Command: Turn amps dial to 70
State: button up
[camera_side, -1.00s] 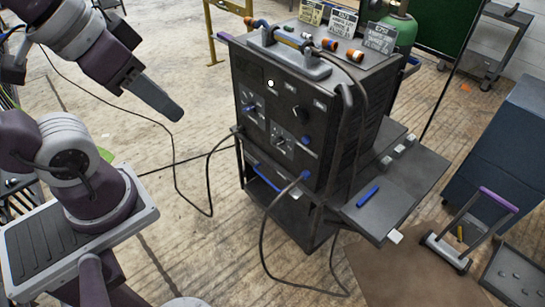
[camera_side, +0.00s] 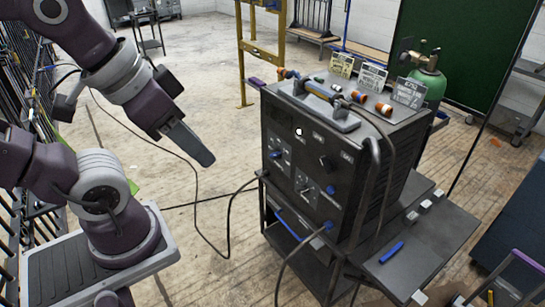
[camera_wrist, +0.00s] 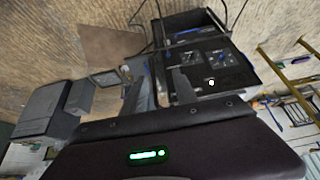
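The dark welder box (camera_side: 350,215) stands on a cart, its front panel facing my arm. The panel carries a black knob (camera_side: 325,162), a blue knob with a pale scale at upper left (camera_side: 277,155), and a pale-scaled dial (camera_side: 304,187) below. Labels and scale numbers are too small to read, so I cannot tell which is the amps dial or its setting. My gripper (camera_side: 203,158) is left of the panel, clear of it and pointing down-right. In the wrist view, its two fingers (camera_wrist: 162,92) stand apart with nothing between them; the panel (camera_wrist: 200,60) lies beyond.
A cable plugs into the panel's lower front and hangs down. A handle (camera_side: 325,100) and small coloured parts are on the box top. A side shelf (camera_side: 420,250) holds a blue stick (camera_side: 391,252). Open floor lies between my arm and the box.

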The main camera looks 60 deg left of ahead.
aim_at(273, 155)
jog(key=w+a+r+t+y, duration=0.1)
jog(key=w+a+r+y, duration=0.1)
jog(key=w+a+r, duration=0.4)
jog(key=w+a+r+t+y, duration=0.2)
jog(key=w+a, duration=0.2)
jog(key=w, duration=0.4)
jog(key=w+a+f+m+t+y, duration=0.1)
jog(key=w+a+m+t, duration=0.2)
jog(key=w+a, duration=0.6)
jog(key=w+a+f+m+t, duration=0.25)
jog(key=w+a, duration=0.45)
jog(key=a, duration=0.4)
notch_tip(273, 155, down, 42)
jog(key=m, duration=0.2)
jog(key=shift+n, duration=0.25)
jog(key=x, duration=0.7)
jog(key=shift+f, duration=0.15)
jog(key=shift+w+f, duration=0.1)
jog(key=shift+w, duration=0.15)
jog(key=shift+c, duration=0.4)
